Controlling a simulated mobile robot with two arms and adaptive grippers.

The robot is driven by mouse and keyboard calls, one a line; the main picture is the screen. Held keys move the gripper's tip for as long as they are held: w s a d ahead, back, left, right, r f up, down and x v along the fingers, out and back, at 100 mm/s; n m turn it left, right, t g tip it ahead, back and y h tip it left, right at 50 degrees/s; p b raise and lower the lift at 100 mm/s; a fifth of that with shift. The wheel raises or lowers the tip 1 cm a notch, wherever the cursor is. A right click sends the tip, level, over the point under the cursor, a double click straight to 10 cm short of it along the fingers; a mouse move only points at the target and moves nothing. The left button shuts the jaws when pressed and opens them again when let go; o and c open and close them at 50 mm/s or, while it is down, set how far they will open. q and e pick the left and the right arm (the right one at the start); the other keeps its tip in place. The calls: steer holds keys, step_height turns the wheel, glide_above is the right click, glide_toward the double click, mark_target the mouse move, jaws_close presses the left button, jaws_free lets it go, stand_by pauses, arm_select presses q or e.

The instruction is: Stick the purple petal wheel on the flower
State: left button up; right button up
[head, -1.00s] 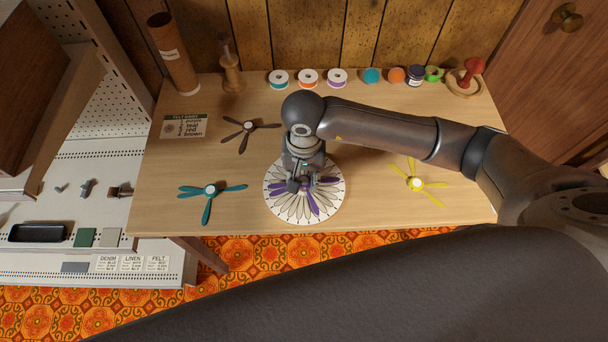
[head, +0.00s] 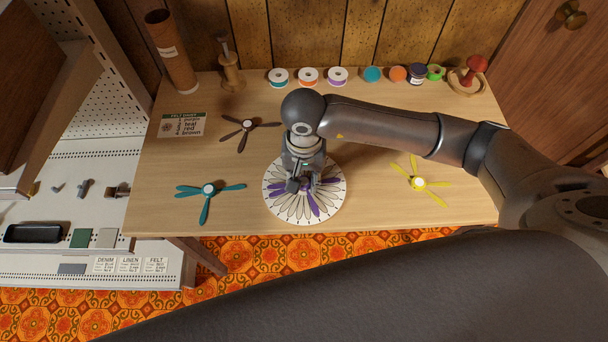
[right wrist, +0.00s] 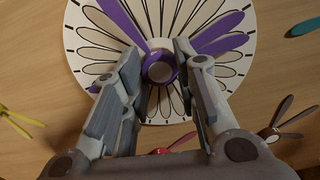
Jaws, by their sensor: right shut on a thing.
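The purple petal wheel (head: 312,203) lies over the white round flower disc (head: 277,196), which has petal outlines printed on it. My right gripper (head: 305,188) points down over the disc's middle and is shut on the wheel's hub. The right wrist view shows the purple wheel (right wrist: 214,34) with its round hub (right wrist: 160,68) between the two fingers, close to the disc's centre. Whether the wheel touches the disc is hard to tell. Part of the wheel is hidden by the gripper. My left gripper is not in view.
A teal wheel (head: 208,189), a brown wheel (head: 247,125) and a yellow wheel (head: 418,182) lie around the disc. A card (head: 183,125) lies at the left.

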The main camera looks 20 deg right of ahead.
steer(key=shift+f+b, duration=0.15)
steer(key=shift+b, duration=0.15)
stand_by(0.4)
steer(key=o, duration=0.8)
